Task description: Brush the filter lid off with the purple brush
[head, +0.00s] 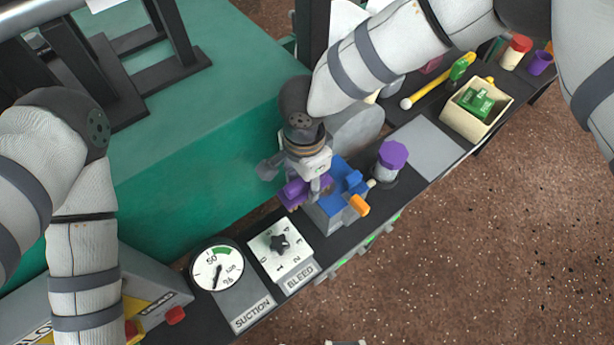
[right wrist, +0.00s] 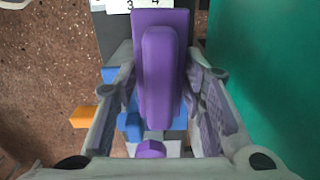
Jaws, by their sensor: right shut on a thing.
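My right gripper (head: 308,188) is shut on the purple brush (head: 296,193) above the black bench. In the right wrist view the brush (right wrist: 160,80) lies between the two fingers (right wrist: 160,105). Next to the gripper is a grey box with a blue top (head: 345,181), which looks like the filter lid, and an orange lever (head: 359,205). The blue parts (right wrist: 130,126) and orange lever (right wrist: 83,117) show partly behind the fingers. Whether the brush touches the blue top is hard to tell. My left arm is at the left; its gripper is out of view.
A purple-capped jar (head: 391,157) stands right of the blue top. The suction gauge (head: 217,269) and bleed dial (head: 280,246) are at the front left. A cream bin (head: 477,107) with green pieces and a yellow stick (head: 428,94) lie further back. A green block (head: 190,150) flanks the bench.

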